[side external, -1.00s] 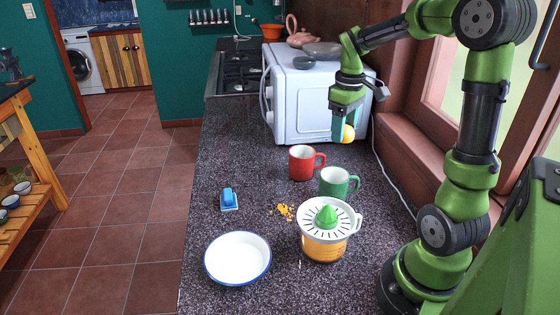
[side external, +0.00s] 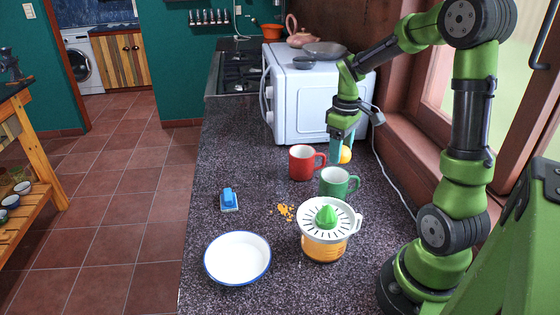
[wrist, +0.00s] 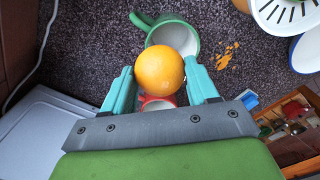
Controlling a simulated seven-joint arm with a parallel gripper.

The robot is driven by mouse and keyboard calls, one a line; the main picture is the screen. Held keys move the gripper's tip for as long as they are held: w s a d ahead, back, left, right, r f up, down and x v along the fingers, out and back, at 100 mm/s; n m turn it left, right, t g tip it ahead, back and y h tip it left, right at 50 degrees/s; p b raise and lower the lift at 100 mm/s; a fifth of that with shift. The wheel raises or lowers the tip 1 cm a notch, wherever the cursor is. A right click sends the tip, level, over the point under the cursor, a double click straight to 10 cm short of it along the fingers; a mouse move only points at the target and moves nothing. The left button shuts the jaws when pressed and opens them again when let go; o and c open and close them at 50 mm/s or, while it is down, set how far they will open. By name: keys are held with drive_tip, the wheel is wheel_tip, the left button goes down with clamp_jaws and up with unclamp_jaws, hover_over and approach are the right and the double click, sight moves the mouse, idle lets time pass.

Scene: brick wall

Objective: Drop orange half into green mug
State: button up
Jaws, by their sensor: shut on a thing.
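The orange half (wrist: 160,70) is held between the two teal fingers of my gripper (wrist: 160,86) in the wrist view, its rounded skin facing the camera. In the side view the orange half (side external: 345,154) shows at the fingertips of my gripper (side external: 338,152), above the counter and behind the mugs. The green mug (side external: 336,183) stands upright on the counter, in front of the gripper. In the wrist view the green mug (wrist: 180,36) lies just beyond the orange, which overlaps part of it.
A red mug (side external: 302,163) stands close left of the green mug. A juicer (side external: 325,240) with a green cone is in front. A white microwave (side external: 305,110) is behind the gripper. A white bowl (side external: 238,258) and blue object (side external: 229,199) sit left; orange crumbs (side external: 286,212) lie between.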

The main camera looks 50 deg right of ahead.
drive_tip(key=o, duration=1.1)
drive_tip(key=shift+o, duration=0.2)
wheel_tip(320, 180, up, 17)
drive_tip(key=s+a+f+m+t+y, duration=0.1)
drive_tip(key=s+a+f+m+t, duration=0.1)
drive_tip(key=a, duration=0.8)
drive_tip(key=s+a+f+m+t+y, duration=0.1)
drive_tip(key=s+a+f+m+t, duration=0.1)
drive_tip(key=a, duration=0.9)
drive_tip(key=s+f+t, duration=0.1)
drive_tip(key=s+t, duration=0.1)
drive_tip(key=t, duration=0.1)
drive_tip(key=shift+a+f, duration=0.3)
drive_tip(key=shift+f, duration=0.1)
